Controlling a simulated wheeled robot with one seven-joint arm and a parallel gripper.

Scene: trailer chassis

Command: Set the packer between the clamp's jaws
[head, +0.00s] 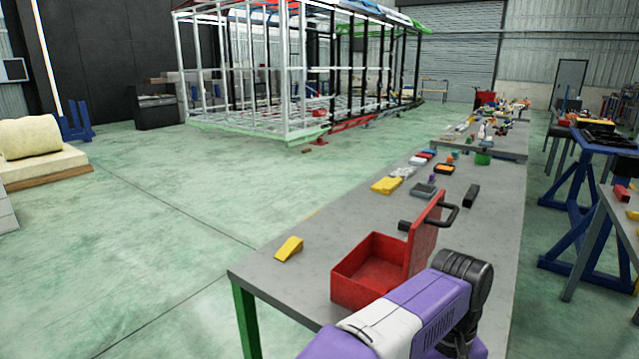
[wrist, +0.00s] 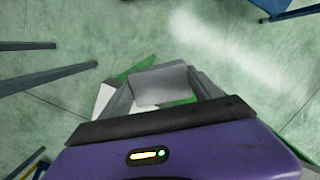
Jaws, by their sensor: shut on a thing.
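In the wrist view my gripper (wrist: 163,88) reaches out from its purple body and black bar. Its grey fingers are closed around a plain grey block (wrist: 160,78). The block looks like the packer, but its full shape is not clear. Green and white parts show behind the fingers, and I cannot tell what they belong to. The head view shows only my purple and white arm at the lower right, with the gripper out of sight. I cannot make out the clamp or its jaws in either view.
A grey workbench (head: 300,276) holds an open red toolbox (head: 357,287), a yellow wedge (head: 289,248), a black block (head: 471,195) and several small items further back. Blue trestles (head: 583,180) stand to the right. The green floor left of the bench is clear up to the framed chassis structure (head: 290,75).

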